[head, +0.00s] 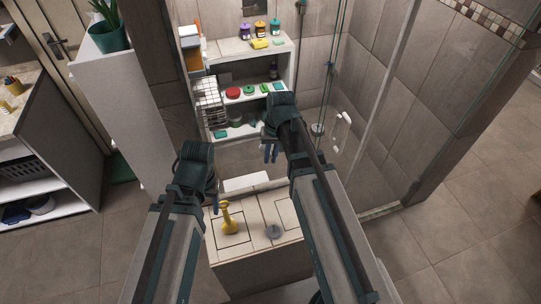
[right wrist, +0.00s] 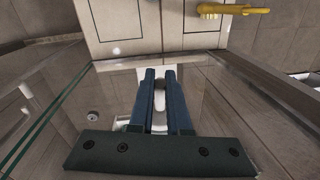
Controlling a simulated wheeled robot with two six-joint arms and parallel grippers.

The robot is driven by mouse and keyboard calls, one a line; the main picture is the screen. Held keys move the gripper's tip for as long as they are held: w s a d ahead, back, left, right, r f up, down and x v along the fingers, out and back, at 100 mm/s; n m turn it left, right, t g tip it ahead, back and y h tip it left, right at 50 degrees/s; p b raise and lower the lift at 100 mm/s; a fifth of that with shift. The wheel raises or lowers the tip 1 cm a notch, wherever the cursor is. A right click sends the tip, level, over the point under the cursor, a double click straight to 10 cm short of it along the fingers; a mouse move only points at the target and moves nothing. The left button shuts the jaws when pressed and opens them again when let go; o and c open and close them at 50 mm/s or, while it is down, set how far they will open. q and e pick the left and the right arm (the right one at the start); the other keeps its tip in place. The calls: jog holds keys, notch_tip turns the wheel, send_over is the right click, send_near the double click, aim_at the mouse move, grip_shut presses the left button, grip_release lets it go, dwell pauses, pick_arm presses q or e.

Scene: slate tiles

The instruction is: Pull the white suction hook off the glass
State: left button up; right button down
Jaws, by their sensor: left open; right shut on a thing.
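The white suction hook (right wrist: 160,99) shows in the right wrist view between the two blue fingers of my right gripper (right wrist: 160,75), which is shut on it. Only part of the hook is visible; the fingers cover its sides. I cannot tell whether its cup touches the glass pane (right wrist: 75,95). In the head view my right gripper (head: 270,151) is in front of the shelves, fingers pointing down, and the hook cannot be made out there. My left gripper (head: 213,204) is open and empty, beside the bench's left edge.
A pale bench top (head: 261,212) holds a yellow brush-like item (head: 229,219) and a grey round item (head: 274,231). White shelves (head: 235,47) with bottles and tins stand behind. A white handle (head: 342,127) is on the glass at right. Open tiled floor lies at right.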

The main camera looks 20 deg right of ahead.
jog(key=shift+s, duration=0.75)
dwell(0.8)
jog(key=s, duration=0.6)
jog(key=shift+s+d, duration=0.15)
jog(key=shift+s, duration=0.25)
dwell(0.5)
dwell(0.5)
